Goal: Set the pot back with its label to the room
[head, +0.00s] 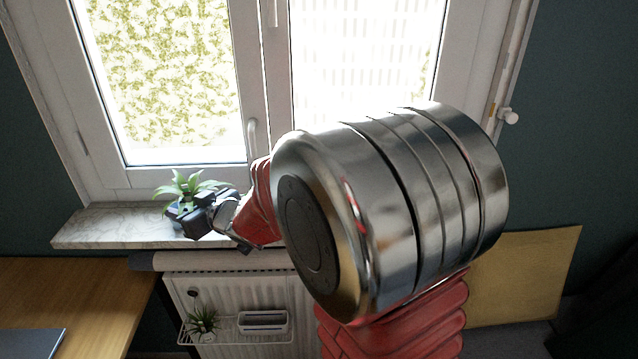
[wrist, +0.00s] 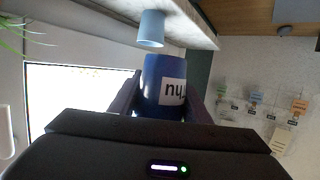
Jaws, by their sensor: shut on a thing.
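My gripper (head: 203,218) is over the marble window sill, at its front edge in the head view. In the wrist view my gripper (wrist: 163,105) is shut on a dark blue pot (wrist: 150,70), with one finger on each side. A white label (wrist: 172,92) with dark letters faces the wrist camera; the right finger cuts into its edge. The pot's near end is hidden by the gripper. In the head view the held pot cannot be told apart from the dark gripper. I cannot tell whether the pot touches the sill.
A green plant (head: 186,187) is at the sill (head: 110,228) beside my gripper. A light blue cup (wrist: 151,29) stands on the sill, beyond the held pot. Window handle (head: 252,135), radiator (head: 240,290) and desk (head: 70,295) are close by. The sill's left end is clear.

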